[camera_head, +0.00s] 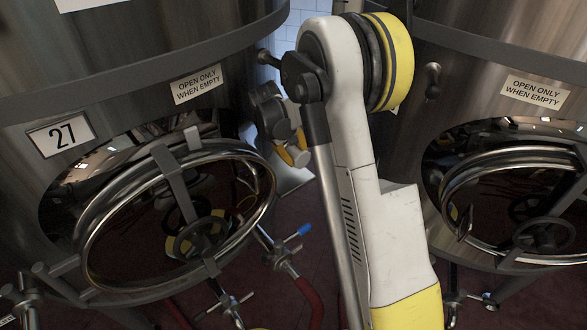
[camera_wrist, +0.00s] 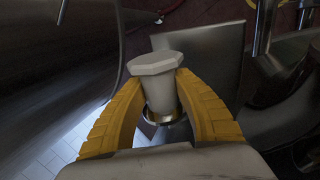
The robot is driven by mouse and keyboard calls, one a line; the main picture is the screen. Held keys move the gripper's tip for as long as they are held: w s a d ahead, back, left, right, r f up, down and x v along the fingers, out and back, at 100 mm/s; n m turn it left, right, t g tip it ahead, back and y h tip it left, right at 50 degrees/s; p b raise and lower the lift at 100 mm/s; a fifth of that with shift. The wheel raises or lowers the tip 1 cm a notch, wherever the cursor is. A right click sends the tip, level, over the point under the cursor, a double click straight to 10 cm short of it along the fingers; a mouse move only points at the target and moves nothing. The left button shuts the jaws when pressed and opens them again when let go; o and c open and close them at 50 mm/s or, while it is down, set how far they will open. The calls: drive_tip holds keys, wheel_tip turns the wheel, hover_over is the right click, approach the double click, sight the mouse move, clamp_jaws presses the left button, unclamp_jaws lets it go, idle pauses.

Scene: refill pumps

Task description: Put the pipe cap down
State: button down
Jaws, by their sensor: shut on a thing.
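The pipe cap (camera_wrist: 158,88) is a pale grey piece with a wide, many-sided end and a narrower body, seen in the wrist view. My gripper (camera_wrist: 165,84) has its two yellow fingers closed on either side of it. A shiny metal ring shows at the cap's lower end, between the fingers; I cannot tell whether it is part of the cap. In the head view my gripper (camera_head: 288,152) is small, between the two tanks, and the cap is too small and covered to make out clearly.
A steel tank (camera_head: 120,95) marked 27 with a round hatch (camera_head: 92,232) stands on the left, another tank (camera_head: 480,55) on the right. A flat grey surface (camera_wrist: 215,48) lies beyond the cap. A blue-handled valve (camera_head: 298,231) and red hoses (camera_head: 308,292) are low in front.

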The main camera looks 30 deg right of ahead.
sight(294, 171)
drive_tip(key=shift+w+a+f, duration=0.1)
drive_tip(key=shift+w+f, duration=0.1)
drive_tip(key=shift+w, duration=0.15)
drive_tip(key=shift+f, duration=0.25)
drive_tip(key=shift+f+b, duration=0.95)
drive_tip(key=shift+f, duration=0.8)
drive_tip(key=shift+f, duration=0.15)
drive_tip(key=c, duration=1)
unclamp_jaws()
